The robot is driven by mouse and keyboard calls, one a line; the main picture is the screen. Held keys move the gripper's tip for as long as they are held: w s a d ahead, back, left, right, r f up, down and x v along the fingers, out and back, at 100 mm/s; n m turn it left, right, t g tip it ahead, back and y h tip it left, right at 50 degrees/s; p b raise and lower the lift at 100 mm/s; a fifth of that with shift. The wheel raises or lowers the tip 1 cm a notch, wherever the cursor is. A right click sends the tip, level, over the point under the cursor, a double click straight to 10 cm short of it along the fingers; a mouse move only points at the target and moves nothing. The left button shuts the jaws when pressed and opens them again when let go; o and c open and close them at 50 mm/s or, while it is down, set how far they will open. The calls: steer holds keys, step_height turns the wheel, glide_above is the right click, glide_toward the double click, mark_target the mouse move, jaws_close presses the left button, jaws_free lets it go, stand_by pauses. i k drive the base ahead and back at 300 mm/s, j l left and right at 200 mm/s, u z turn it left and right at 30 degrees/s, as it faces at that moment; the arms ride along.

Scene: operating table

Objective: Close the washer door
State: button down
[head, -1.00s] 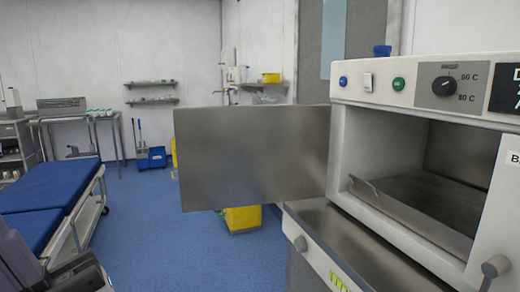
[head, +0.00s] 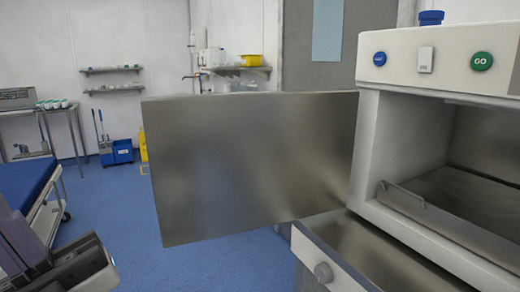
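The washer (head: 410,95) stands at the right, with a pale front and blue, white and green buttons along its top. Its door (head: 245,170) is a flat grey metal panel, swung wide open to the left of the chamber. The chamber (head: 470,150) is open and shows a metal rack inside. Part of my arm shows at the lower left, well apart from the door. My gripper's fingertips cannot be made out there.
A drawer (head: 325,272) with a round knob sticks out below the chamber. A blue-topped bed (head: 25,190) stands at the left. Blue floor (head: 130,215) is clear between bed and door.

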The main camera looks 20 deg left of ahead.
mark_target(223, 164)
steer(key=i+j, duration=0.15)
steer(key=j, duration=0.15)
steer(key=i+j+z, duration=0.15)
steer(key=j, duration=0.15)
steer(key=i+j, duration=0.15)
steer(key=j, duration=0.2)
steer(key=i+j+z, duration=0.1)
steer(key=j+z, duration=0.15)
steer(key=j, duration=0.2)
steer(key=i+j+z, duration=0.1)
steer(key=j+z, duration=0.15)
steer(key=j, duration=0.15)
